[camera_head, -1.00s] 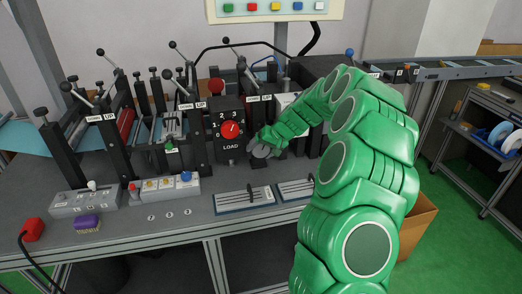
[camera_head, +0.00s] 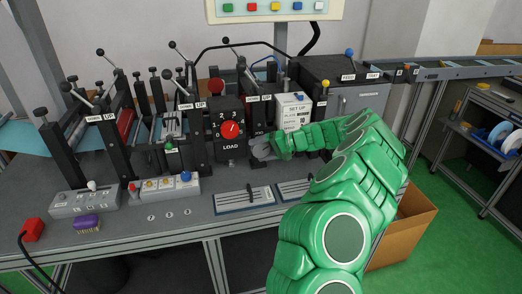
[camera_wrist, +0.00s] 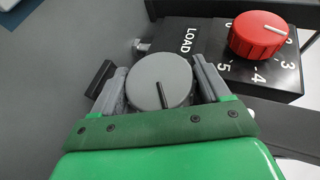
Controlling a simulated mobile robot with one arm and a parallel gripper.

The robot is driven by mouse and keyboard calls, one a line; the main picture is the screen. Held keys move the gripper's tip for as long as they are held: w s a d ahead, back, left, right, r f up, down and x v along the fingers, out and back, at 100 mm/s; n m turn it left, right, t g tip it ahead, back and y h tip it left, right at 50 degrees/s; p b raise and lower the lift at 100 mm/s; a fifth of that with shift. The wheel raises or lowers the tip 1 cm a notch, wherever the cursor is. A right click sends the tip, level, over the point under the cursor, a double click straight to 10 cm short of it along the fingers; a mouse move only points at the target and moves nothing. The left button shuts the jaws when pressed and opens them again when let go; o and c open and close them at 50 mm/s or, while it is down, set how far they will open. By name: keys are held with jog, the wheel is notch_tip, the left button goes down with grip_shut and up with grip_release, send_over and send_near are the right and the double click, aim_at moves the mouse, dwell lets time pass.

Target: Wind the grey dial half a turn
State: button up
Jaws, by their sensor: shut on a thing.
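The grey dial (camera_wrist: 158,72) is a round knob with a dark pointer line. In the wrist view its line points toward my gripper's palm, slightly right of straight down. My gripper (camera_wrist: 160,80) has one grey finger on each side of the dial and is shut on it. In the head view my gripper (camera_head: 262,148) is at the machine front, just right of the black LOAD box (camera_head: 229,140). There its fingers mostly hide the dial.
A red numbered dial (camera_head: 231,129) sits on the LOAD box, close to my right finger in the wrist view. A white SET UP box (camera_head: 292,110) stands behind my wrist. Levers and posts crowd the left.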

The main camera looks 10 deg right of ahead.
aim_at(267, 148)
jog(key=shift+d+y, duration=0.1)
jog(key=shift+y, duration=0.4)
jog(key=o, duration=1)
jog(key=shift+v, duration=3.9)
